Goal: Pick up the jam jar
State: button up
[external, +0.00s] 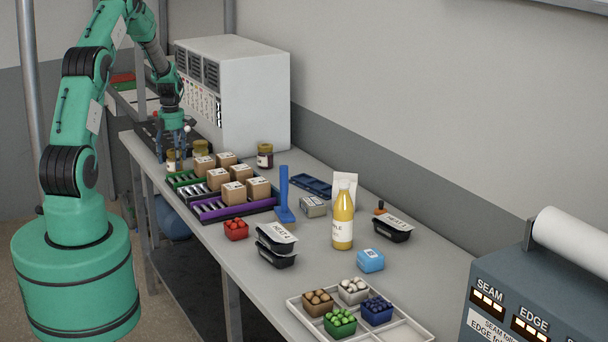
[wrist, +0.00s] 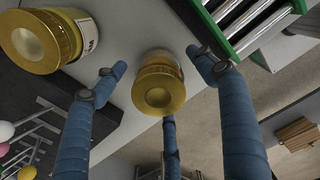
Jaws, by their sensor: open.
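Several gold-lidded jars stand at the far end of the bench; I cannot tell for sure which one is the jam jar. One jar (external: 172,165) is beneath my gripper (external: 173,156). In the wrist view, this jar (wrist: 158,88) sits between the spread blue fingers of my gripper (wrist: 158,75), with visible gaps at its sides. My gripper is open and empty. A second jar (external: 200,148) stands just right of it and shows large at the upper left of the wrist view (wrist: 45,38). A dark red jar (external: 265,156) stands farther right.
A roller rack with green and purple edges (external: 234,210) holds several cardboard boxes (external: 217,179) close to the gripper. A large white cabinet (external: 250,100) stands behind the jars. A blue upright stand (external: 284,195), a bottle (external: 343,220) and food packs (external: 276,238) occupy the bench farther along.

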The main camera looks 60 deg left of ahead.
jog(key=shift+f, duration=0.8)
jog(key=c, duration=1.6)
jog(key=shift+o, duration=0.2)
jog(key=shift+r, duration=0.15)
jog(key=shift+r, duration=0.55)
jog(key=shift+s+d+r, duration=0.1)
jog(key=shift+d+r, duration=0.05)
jog(key=shift+r, duration=0.45)
jog(key=shift+s+d+r, duration=0.1)
jog(key=shift+r, duration=0.45)
jog(key=s+d+r+p, duration=0.1)
jog(key=s+d, duration=0.8)
jog(key=d, duration=0.2)
jog(key=shift+s+d+r, duration=0.2)
jog(key=shift+s+d, duration=0.15)
jog(key=shift+s, duration=0.05)
